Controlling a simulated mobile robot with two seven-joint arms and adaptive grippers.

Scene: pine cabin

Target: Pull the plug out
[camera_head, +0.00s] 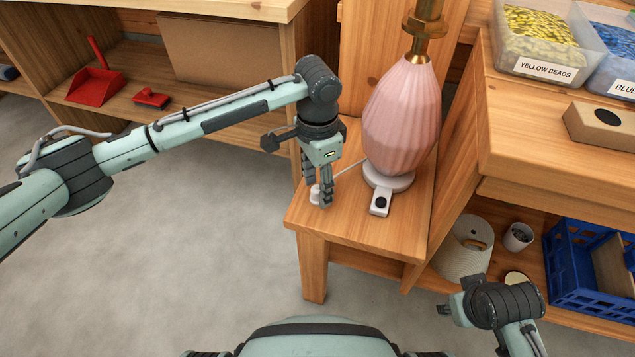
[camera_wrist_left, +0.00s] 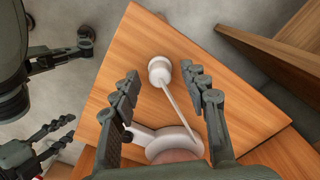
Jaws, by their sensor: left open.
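The white plug (camera_head: 314,194) is at the left part of the small wooden table's top, with a round white end. In the left wrist view the plug (camera_wrist_left: 159,70) has a pale cord running to the lamp's round base. My left gripper (camera_head: 318,197) is open and points down at the plug. In the left wrist view its fingers appear on either side of the plug, with gaps. I cannot tell how the plug is seated. My right gripper (camera_head: 452,300) is at the lower right, away from the plug; its jaw opening is unclear.
A pink ribbed lamp (camera_head: 402,115) with a brass neck stands right of the plug. A small white switch block (camera_head: 381,203) lies before its base. A workbench (camera_head: 540,130) with bead bins is at right. A blue crate (camera_head: 567,275) is below. Grey floor is clear at left.

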